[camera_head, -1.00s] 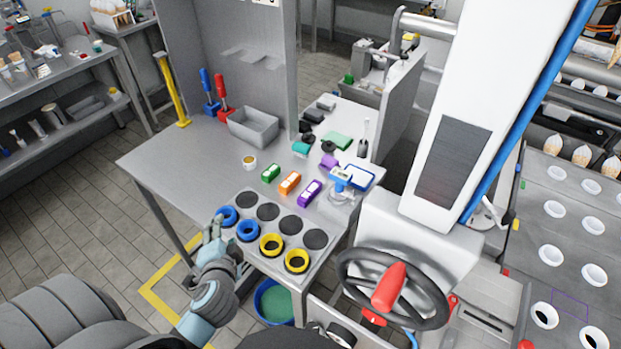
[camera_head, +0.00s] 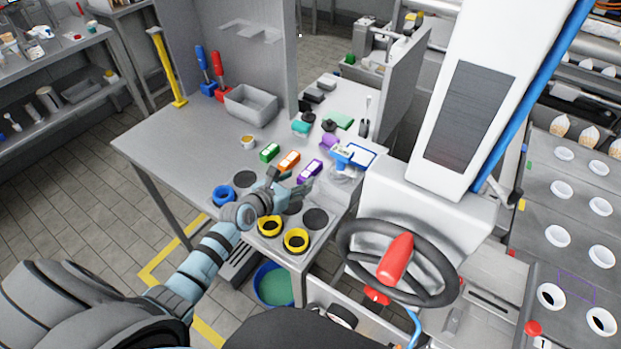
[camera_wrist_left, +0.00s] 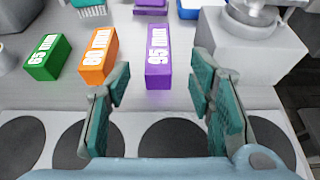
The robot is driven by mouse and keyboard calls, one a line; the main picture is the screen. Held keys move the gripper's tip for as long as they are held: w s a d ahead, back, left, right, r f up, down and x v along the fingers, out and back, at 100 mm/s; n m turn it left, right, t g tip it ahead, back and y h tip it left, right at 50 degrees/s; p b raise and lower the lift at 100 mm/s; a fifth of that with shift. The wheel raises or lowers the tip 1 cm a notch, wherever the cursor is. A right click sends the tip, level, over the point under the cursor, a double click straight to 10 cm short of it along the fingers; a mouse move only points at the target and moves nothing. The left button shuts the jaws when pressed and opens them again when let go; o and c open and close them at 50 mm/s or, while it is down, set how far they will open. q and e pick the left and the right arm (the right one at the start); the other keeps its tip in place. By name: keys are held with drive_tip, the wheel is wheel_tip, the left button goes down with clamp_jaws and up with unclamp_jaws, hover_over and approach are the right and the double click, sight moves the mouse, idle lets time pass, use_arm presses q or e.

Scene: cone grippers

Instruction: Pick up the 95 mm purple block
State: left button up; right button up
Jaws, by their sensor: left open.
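The purple block (camera_head: 309,171), labelled 95 mm, lies on the metal table among other blocks. In the left wrist view the purple block (camera_wrist_left: 158,58) stands ahead, between the lines of the two fingers but beyond their tips. My left gripper (camera_head: 291,184) is open and empty, just short of the purple block and above the board with round spots; its fingers also show in the left wrist view (camera_wrist_left: 157,85). My right gripper is not in view.
An orange 80 mm block (camera_wrist_left: 97,55) and a green 65 mm block (camera_wrist_left: 47,57) stand left of the purple one. Blue (camera_head: 224,195) and yellow rings (camera_head: 296,240) sit on the spotted board. A blue-topped device (camera_head: 343,157) stands close right.

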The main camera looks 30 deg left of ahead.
sight(307, 172)
use_arm(q)
drive_tip(key=b+x, duration=0.2)
drive_tip(key=x, duration=0.3)
drive_tip(key=shift+w+r+b, duration=0.1)
drive_tip(key=shift+w+b, duration=0.05)
drive_tip(key=shift+b, duration=0.2)
drive_tip(key=shift+w, duration=0.2)
drive_tip(key=shift+r, duration=0.1)
drive_tip(key=shift+c, duration=0.4)
clamp_jaws()
